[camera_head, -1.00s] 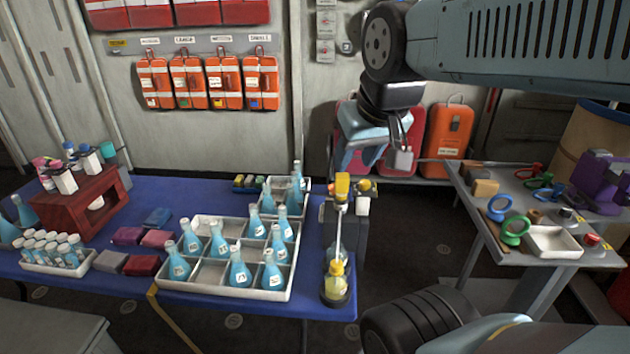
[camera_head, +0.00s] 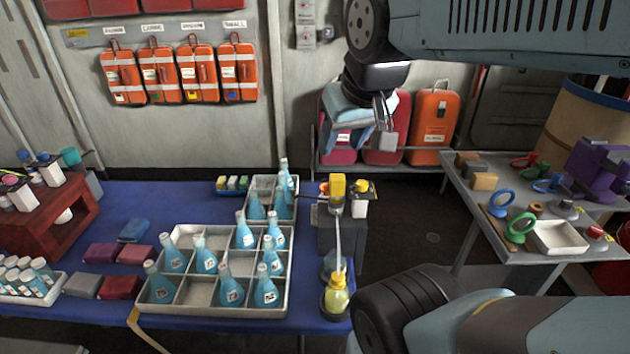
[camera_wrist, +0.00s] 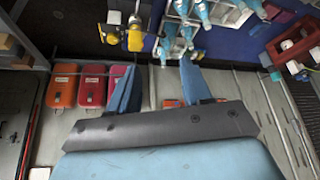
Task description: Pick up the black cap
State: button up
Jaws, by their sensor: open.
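I cannot pick out a black cap for certain. A small dark-topped piece (camera_head: 566,207) lies on the grey table at the right, behind the white tray, and may be it; it is too small to tell. My gripper (camera_head: 384,115) hangs in the air beyond the gap between the two tables, in front of the red and orange cases in the head view. In the wrist view my gripper (camera_wrist: 160,82) has its two blue fingers spread, with nothing between them.
The blue table holds a divided white tray (camera_head: 200,312) of blue flasks, a dark red rack (camera_head: 45,225) and a stand with a yellow flask (camera_head: 336,297). The grey table (camera_head: 480,238) holds rings, a white tray (camera_head: 560,250) and a purple device (camera_head: 598,170). Dark floor lies between them.

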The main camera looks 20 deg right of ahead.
jog(key=shift+o, duration=0.7)
jog(key=shift+w, duration=0.25)
jog(key=shift+o, duration=0.2)
jog(key=w+d+m, duration=0.2)
jog(key=w, duration=0.8)
jog(key=shift+d+f+g, duration=0.15)
jog(key=shift+f+g, duration=0.25)
jog(key=m+g+h, duration=0.2)
jog(key=m+g, duration=0.1)
jog(key=m, duration=0.4)
send_over(326, 181)
jog(key=s+a, duration=0.3)
jog(key=s+a+f+x, duration=0.1)
jog(key=s+a+x, duration=0.1)
jog(key=x, duration=1)
jog(key=s+a+x, duration=0.2)
jog(key=x, duration=2)
jog(key=w+x, duration=0.1)
jog(key=x, duration=0.3)
jog(key=shift+f, duration=0.3)
jog(key=c, duration=1.1)
